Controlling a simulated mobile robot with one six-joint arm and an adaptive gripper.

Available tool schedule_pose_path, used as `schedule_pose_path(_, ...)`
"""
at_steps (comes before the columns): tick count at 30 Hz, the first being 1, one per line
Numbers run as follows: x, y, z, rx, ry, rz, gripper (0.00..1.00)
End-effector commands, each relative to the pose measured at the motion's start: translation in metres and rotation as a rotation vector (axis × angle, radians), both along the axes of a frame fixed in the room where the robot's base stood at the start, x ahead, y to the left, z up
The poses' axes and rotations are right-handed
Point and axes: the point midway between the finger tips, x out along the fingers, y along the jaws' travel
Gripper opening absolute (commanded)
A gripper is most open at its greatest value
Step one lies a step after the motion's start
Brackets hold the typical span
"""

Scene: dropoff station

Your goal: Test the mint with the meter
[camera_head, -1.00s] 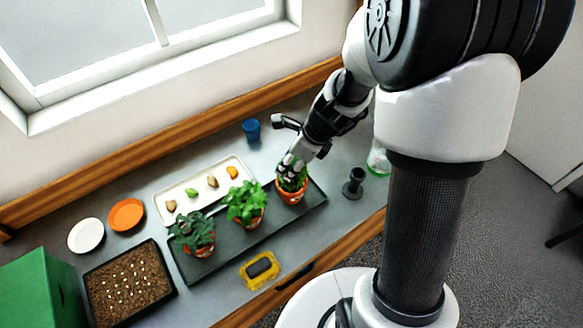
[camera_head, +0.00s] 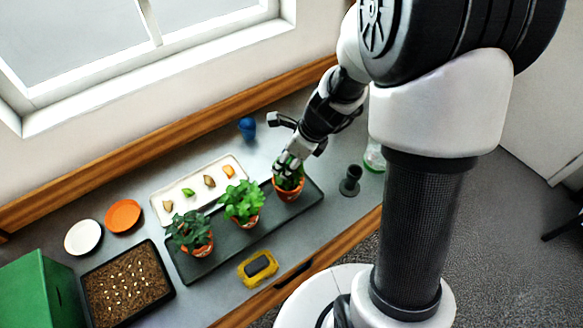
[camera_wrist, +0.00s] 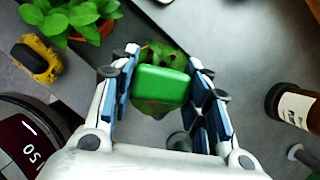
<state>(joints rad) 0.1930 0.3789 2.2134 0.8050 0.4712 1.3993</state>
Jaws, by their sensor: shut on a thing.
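Three potted plants stand in a row on a dark tray (camera_head: 222,255): a dark-leaved one (camera_head: 190,232) at left, a bright green one (camera_head: 242,203) in the middle, and one in an orange pot (camera_head: 288,192) at right. No label shows which is the mint. My gripper (camera_head: 287,168) is low over the right plant, its fingers among or just above the leaves. In the wrist view, the fingers are shut on a green block (camera_wrist: 162,87), which looks like the meter's head. Leaves (camera_wrist: 155,55) show around and beneath it. Its lower part is hidden.
A yellow item with a dark top (camera_head: 258,268) lies in front of the tray. A dark cup (camera_head: 350,182) stands right of it. A white tray with small pieces (camera_head: 165,188) and a blue item (camera_head: 247,128) are behind. A brown bottle (camera_wrist: 297,107) shows in the wrist view.

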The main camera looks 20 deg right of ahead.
Motion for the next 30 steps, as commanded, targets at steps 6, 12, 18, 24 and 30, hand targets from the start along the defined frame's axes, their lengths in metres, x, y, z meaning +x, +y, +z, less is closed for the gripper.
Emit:
schedule_pose_path(6,0.000,0.000,0.000,0.000,0.000,0.000,0.49)
schedule_pose_path(12,0.000,0.000,0.000,0.000,0.000,0.000,0.62)
schedule_pose_path(18,0.000,0.000,0.000,0.000,0.000,0.000,0.66)
schedule_pose_path(24,0.000,0.000,0.001,0.000,0.000,0.000,0.66)
schedule_pose_path(30,-0.005,-0.007,0.024,-0.001,-0.006,-0.001,0.66)
